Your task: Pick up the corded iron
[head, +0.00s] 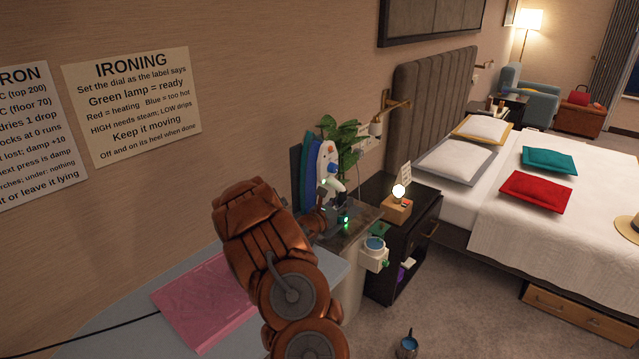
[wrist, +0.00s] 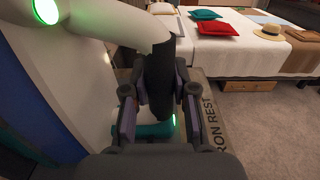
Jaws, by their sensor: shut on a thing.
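The corded iron (head: 327,158) is white with coloured spots and stands upright on a grey-brown rest beside the wall in the head view. In the wrist view its white body (wrist: 105,55) fills the left side, with a lit green lamp (wrist: 46,11) at the top. Its dark handle grip (wrist: 160,75) lies between the fingers of my gripper (wrist: 160,95), which is shut on it. In the head view my gripper (head: 338,214) is small and dark, close to the iron's lower part. The rest (wrist: 216,125) carries lettering reading "RON REST".
A pale blue ironing board (head: 105,328) with a pink cloth (head: 203,300) lies in front, a dark cord at its left. Coloured upright panels (head: 306,172) and a plant (head: 345,143) stand by the iron. A nightstand (head: 410,240) and bed (head: 495,215) are to the right.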

